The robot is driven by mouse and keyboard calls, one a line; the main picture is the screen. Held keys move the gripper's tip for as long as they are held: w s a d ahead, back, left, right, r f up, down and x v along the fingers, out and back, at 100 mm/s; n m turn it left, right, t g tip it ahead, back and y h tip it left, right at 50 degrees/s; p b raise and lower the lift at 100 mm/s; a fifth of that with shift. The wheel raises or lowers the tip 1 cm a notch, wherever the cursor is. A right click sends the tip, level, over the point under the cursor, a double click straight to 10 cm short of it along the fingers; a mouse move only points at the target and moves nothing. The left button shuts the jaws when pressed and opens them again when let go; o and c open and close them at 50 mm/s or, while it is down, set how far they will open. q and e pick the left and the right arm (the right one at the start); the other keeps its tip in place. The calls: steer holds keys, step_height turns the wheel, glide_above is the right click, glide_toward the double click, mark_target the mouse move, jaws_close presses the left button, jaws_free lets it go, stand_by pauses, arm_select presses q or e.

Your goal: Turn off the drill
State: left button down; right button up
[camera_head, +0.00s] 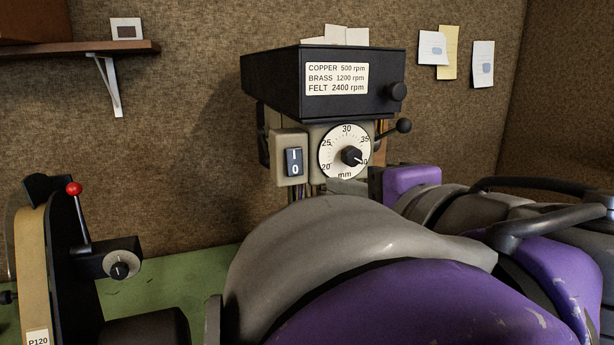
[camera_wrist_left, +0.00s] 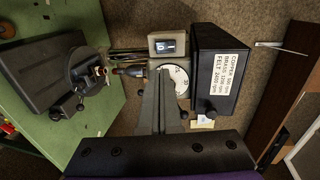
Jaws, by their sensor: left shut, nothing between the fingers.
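The drill (camera_head: 285,85) stands against the back wall, with a black head and a speed label. Its dark rocker switch (camera_head: 293,162), marked I and 0, sits on a beige box left of the round mm dial (camera_head: 335,140). I cannot tell which side is pressed. In the left wrist view the switch (camera_wrist_left: 166,46) lies beyond my fingertips. My left gripper (camera_head: 345,186) is just below the dial, pointing left, partly hidden by my own arm. In the left wrist view its fingers (camera_wrist_left: 164,72) are shut and empty, apart from the switch. My right gripper is out of view.
A belt sander (camera_head: 30,260) with a red-knobbed lever (camera_head: 76,205) stands at the left. A black feed handle (camera_head: 403,125) sticks out right of the dial. The drill's table (camera_wrist_left: 50,75) and chuck (camera_wrist_left: 130,71) show in the wrist view. A shelf (camera_head: 80,48) hangs upper left.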

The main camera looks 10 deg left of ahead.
mark_target(294, 169)
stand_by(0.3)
arm_select(q)
steer(key=x, duration=1.4)
steer(key=shift+r, duration=0.1)
steer(key=shift+w, duration=0.1)
steer(key=shift+w+a+f+t+y, duration=0.15)
steer(key=shift+f+t+y, duration=0.1)
steer(key=shift+t+y, duration=0.25)
steer(key=shift+f+t+y, duration=0.15)
steer(key=shift+t+y, duration=0.35)
steer(key=shift+t, duration=0.5)
